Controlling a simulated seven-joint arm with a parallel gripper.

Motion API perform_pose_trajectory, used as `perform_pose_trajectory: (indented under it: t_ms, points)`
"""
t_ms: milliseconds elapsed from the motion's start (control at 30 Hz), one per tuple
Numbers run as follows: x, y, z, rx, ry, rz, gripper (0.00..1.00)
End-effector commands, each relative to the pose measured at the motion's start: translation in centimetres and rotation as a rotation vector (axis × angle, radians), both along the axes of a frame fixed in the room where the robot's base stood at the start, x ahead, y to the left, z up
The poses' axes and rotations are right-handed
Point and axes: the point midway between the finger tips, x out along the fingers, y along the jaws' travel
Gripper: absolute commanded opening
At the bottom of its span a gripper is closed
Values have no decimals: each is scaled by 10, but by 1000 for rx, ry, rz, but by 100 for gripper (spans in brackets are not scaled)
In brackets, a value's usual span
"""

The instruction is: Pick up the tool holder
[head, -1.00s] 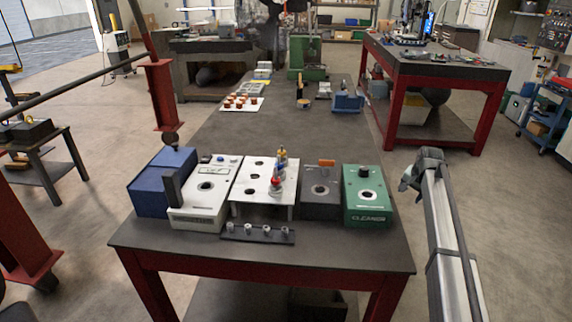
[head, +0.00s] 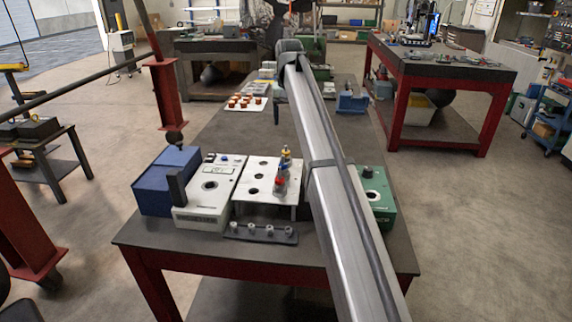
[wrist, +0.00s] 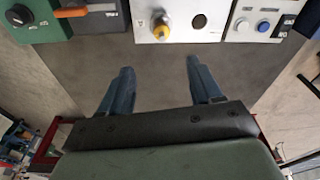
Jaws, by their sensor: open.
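Small tool holders (head: 281,178), with red, blue and yellow parts, stand close together at the right of a white plate (head: 243,180) with round holes. In the wrist view, a tool holder with a yellow top (wrist: 161,29) stands upright on the white plate (wrist: 185,30), near the top edge. My gripper (wrist: 162,78) is open, its two blue-grey fingers apart with bare grey tabletop between them. It is apart from the tool holder, which lies beyond the fingertips in the picture. In the head view, my arm hides the gripper.
A black box (wrist: 92,20) with an orange handle and a green box (head: 380,205) stand beside the plate. A white device (head: 208,195) and a blue box (head: 160,183) stand at the left. A dark strip with small pegs (head: 260,233) lies in front. Orange pieces (head: 247,101) stand farther back.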

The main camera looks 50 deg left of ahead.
Motion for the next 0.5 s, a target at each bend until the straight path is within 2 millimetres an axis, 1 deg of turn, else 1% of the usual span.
perform_pose_trajectory:
  t_ms: [33,100,233,367,500]
  points:
    - [-7,3,2,-7,1,16,64]
    - [-11,4,3,-14,3,26,64]
    - [-12,4,-5,-16,3,28,64]
    - [-11,5,-21,-16,3,27,64]
    - [-9,7,-45,-16,3,27,64]
